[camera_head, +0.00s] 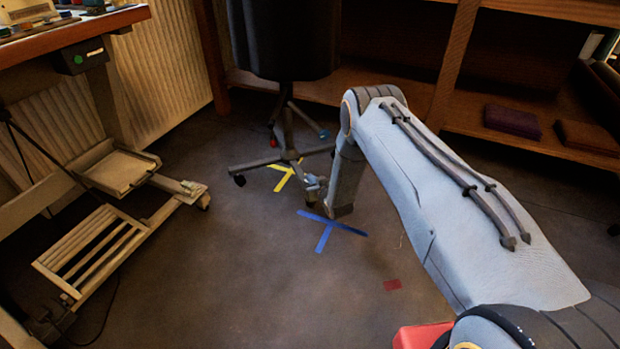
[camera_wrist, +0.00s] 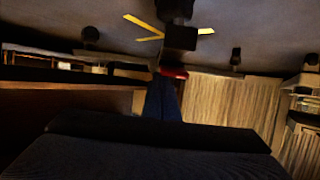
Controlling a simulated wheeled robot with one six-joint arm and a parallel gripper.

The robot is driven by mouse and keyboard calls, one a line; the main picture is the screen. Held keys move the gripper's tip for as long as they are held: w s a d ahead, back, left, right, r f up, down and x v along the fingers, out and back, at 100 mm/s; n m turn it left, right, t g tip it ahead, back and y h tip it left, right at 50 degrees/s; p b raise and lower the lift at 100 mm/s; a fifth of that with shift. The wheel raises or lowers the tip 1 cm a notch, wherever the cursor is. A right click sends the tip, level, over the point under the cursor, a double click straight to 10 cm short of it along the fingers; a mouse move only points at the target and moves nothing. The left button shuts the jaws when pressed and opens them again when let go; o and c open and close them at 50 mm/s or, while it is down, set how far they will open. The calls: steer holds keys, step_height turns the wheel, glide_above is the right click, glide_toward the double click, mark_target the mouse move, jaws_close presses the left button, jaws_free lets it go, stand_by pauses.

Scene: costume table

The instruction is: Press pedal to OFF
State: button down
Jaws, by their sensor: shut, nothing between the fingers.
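A swivel chair (camera_head: 285,40) with a dark seat stands at the back middle of the head view, on a low base with casters. One small red part (camera_head: 273,140) and one small blue part (camera_head: 325,134) show low on this base. A slatted treadle-like frame (camera_head: 95,255) sits low under the table at the left. I cannot tell for sure which part is the pedal, and no OFF mark is readable. My gripper (camera_head: 313,188) is low over the floor beside the chair base, small and partly lost against it. It looks shut and empty; contact cannot be judged.
Yellow tape (camera_head: 283,176) and a blue tape cross (camera_head: 328,227) mark the floor. A wooden table (camera_head: 75,32) stands at the left, with a metal frame below. Wooden shelves (camera_head: 455,65) close off the back.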

steer(key=shift+w+r, duration=0.1)
steer(key=shift+r, duration=0.3)
step_height(320, 180, up, 4)
steer(key=p, duration=0.3)
steer(key=p+v, duration=0.3)
steer(key=v, duration=0.6)
steer(key=shift+r+p, duration=0.2)
steer(key=shift+p, duration=0.1)
steer(key=shift+w+a, duration=0.1)
